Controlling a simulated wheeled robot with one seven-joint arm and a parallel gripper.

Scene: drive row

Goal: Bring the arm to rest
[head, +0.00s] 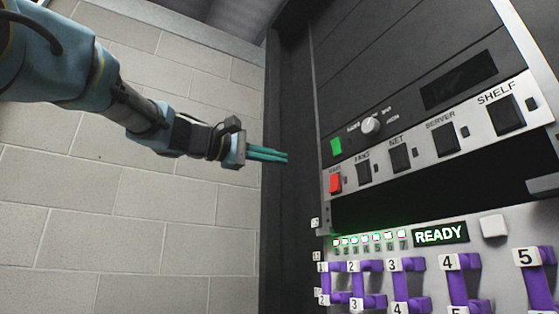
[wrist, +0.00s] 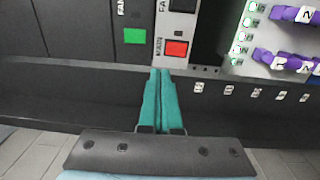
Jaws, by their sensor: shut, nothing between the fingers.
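My arm reaches in from the upper left of the head view. My gripper (head: 286,157) has its teal fingers together with nothing between them. It is in the air left of the rack's switch panel, clear of the red MAIN switch (head: 335,183). In the wrist view the shut fingers (wrist: 165,72) point toward the red switch (wrist: 175,49), with a green lamp (wrist: 134,36) to its left. I cannot tell the exact gap between fingertips and panel.
The rack has a switch row (head: 447,138), a knob (head: 370,125), a lit READY display (head: 440,234) and several purple-handled numbered drives (head: 463,283) below. Small green lights glow above the drives. A pale block wall (head: 150,220) stands behind my arm.

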